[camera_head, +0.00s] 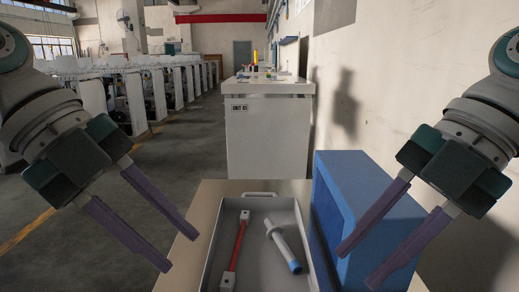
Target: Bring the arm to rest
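My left gripper (182,249) is on the left, angled down and to the right. Its two purple fingers are wide apart with nothing between them. My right gripper (355,268) is on the right, angled down and to the left. Its two purple fingers are also spread apart and empty, and they show in front of the blue box (345,180). A grey tray (219,226) sits on the table between the grippers. It holds a red rod with white ends (239,246) and a white tool with a blue tip (281,246). Neither gripper holds anything.
The table (207,205) has bare surface left of the tray. The blue box stands right of the tray. A white cabinet (268,140) with small items on top stands farther back. A row of white machines (135,95) lines the left, and a wall is on the right.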

